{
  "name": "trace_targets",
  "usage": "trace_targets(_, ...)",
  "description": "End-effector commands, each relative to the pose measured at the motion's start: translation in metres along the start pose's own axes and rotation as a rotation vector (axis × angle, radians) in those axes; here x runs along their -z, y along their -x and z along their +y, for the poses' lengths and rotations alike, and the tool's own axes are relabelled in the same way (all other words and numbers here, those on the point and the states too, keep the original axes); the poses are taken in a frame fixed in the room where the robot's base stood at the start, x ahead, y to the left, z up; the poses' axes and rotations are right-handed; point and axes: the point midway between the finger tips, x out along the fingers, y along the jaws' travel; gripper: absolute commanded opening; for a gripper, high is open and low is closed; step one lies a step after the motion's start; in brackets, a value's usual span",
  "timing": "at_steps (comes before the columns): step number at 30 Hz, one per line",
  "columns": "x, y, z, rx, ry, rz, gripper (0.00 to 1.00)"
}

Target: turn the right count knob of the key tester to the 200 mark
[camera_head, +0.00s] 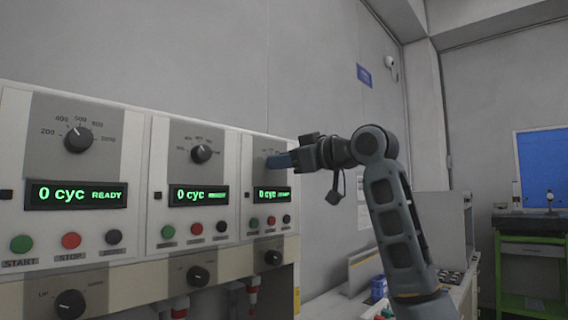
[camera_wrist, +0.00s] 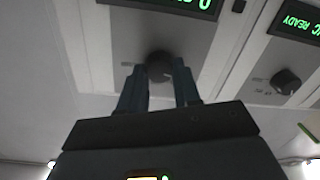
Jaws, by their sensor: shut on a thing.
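The key tester (camera_head: 135,190) has three panels side by side, each with a count knob above a green-lit display. My gripper (camera_head: 285,160) is at the rightmost panel, over its right count knob, which it hides in the head view. In the wrist view the right count knob (camera_wrist: 159,66) is a dark round knob between the two fingers of my gripper (camera_wrist: 160,82), which are shut on it. Its pointer and the 200 mark cannot be made out. The right display (camera_head: 271,194) reads 0 cyc.
The left count knob (camera_head: 78,139) and middle count knob (camera_head: 201,153) are free. Start and stop buttons lie below the displays, with a lower row of knobs (camera_head: 197,275) beneath. A neighbouring knob (camera_wrist: 287,81) shows in the wrist view. A bench (camera_head: 455,285) stands at the right.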

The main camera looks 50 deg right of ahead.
Motion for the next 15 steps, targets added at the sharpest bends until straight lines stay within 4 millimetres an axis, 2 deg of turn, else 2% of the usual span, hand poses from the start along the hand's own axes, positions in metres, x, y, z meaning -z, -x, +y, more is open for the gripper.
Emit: trace_targets(15, -0.0005, 0.0, -0.0003, -0.001, 0.093, -0.007, 0.02)
